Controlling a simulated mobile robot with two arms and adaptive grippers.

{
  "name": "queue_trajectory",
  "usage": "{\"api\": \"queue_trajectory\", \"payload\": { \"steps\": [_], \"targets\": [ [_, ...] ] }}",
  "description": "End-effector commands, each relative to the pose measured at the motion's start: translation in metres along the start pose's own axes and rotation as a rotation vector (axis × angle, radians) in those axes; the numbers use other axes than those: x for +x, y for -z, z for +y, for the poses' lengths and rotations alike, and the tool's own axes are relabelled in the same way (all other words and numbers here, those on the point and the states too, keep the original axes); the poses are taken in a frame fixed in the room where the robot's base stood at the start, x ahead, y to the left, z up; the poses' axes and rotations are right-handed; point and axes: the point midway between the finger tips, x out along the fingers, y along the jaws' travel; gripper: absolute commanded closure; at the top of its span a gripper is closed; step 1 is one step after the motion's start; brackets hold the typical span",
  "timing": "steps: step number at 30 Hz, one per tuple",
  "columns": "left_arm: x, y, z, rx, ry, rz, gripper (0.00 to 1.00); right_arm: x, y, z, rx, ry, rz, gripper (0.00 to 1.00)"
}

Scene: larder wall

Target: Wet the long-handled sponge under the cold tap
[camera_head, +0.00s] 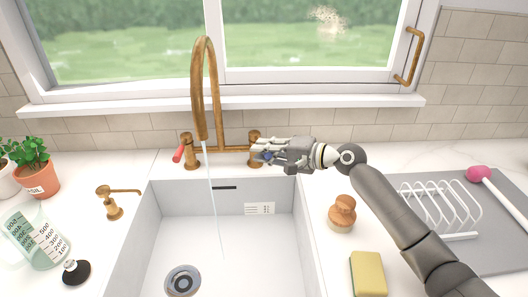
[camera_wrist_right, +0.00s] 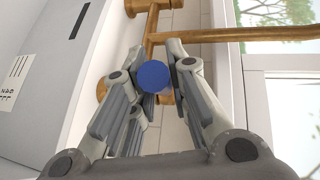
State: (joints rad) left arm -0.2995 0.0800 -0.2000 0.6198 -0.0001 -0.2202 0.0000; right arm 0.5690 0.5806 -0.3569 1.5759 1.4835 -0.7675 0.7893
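The long-handled sponge, with a pink head (camera_head: 479,174) and a white handle (camera_head: 508,198), lies on the grey mat at the far right. The brass tap (camera_head: 200,85) arches over the sink, and a thin stream of water (camera_head: 213,200) runs from its spout. My right gripper (camera_head: 266,151) is at the right-hand tap handle, whose blue end (camera_wrist_right: 153,77) sits between the fingers. The fingers appear closed against both sides of it in the right wrist view; exact contact is partly hidden. The red handle (camera_head: 179,154) is on the left. My left gripper is out of view.
The white sink (camera_head: 290,235) is empty, with a round drain (camera_head: 183,281). A wooden brush (camera_head: 342,212) and a yellow sponge (camera_head: 368,274) stand right of it. A white rack (camera_head: 440,205) is on the mat (camera_head: 500,250). A measuring jug (camera_head: 38,243) is at left.

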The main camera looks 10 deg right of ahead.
Motion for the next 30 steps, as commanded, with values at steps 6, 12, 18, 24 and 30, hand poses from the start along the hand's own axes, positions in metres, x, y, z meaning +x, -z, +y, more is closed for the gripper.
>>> {"api": "queue_trajectory", "payload": {
  "steps": [6, 12, 18, 24, 30],
  "targets": [
    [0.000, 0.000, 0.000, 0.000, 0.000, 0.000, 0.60, 0.000, 0.000, 0.000, 0.000, 0.000, 0.001, 0.62],
    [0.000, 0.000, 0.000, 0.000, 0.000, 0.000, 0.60, 0.000, 0.000, 0.000, 0.000, 0.000, 0.000, 0.62],
    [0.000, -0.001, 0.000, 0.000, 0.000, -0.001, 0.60, -0.013, 0.000, 0.001, 0.000, -0.001, 0.001, 0.62],
    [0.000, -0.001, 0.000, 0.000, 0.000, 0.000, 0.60, -0.054, 0.000, 0.002, -0.002, -0.004, 0.002, 0.62],
    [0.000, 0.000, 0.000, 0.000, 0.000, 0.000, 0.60, -0.094, 0.000, 0.002, 0.000, -0.004, 0.001, 0.62]
  ]
}}
